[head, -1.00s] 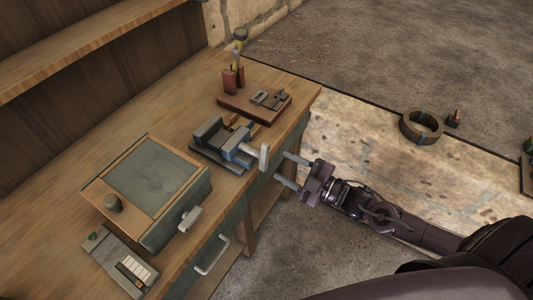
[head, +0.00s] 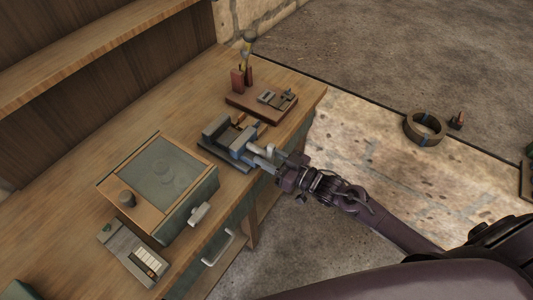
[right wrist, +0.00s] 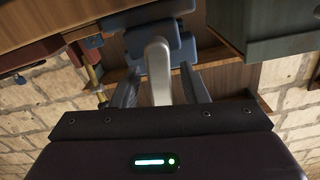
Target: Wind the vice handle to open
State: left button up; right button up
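The vice (head: 222,133), grey and blue, stands on the workbench near its front edge. It also shows in the right wrist view (right wrist: 158,18). Its light grey handle (head: 270,152) sticks out over the front edge. In the right wrist view the handle (right wrist: 158,72) lies between the two fingers of my right gripper (right wrist: 160,88), with a gap on each side. My right gripper (head: 276,164) is open around the handle, its fingers partly hidden in the head view. My left gripper is not in view.
A green-topped box (head: 160,185) with a front handle stands left of the vice on the workbench (head: 75,185). A brown board (head: 262,108) with small parts lies behind. A drawer handle (head: 218,247) juts out below. A ring (head: 424,128) lies on the floor.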

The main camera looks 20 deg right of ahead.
jog(key=shift+w+a, duration=0.25)
grip_shut()
jog(key=shift+d+n, duration=0.1)
jog(key=shift+n, duration=0.9)
grip_release()
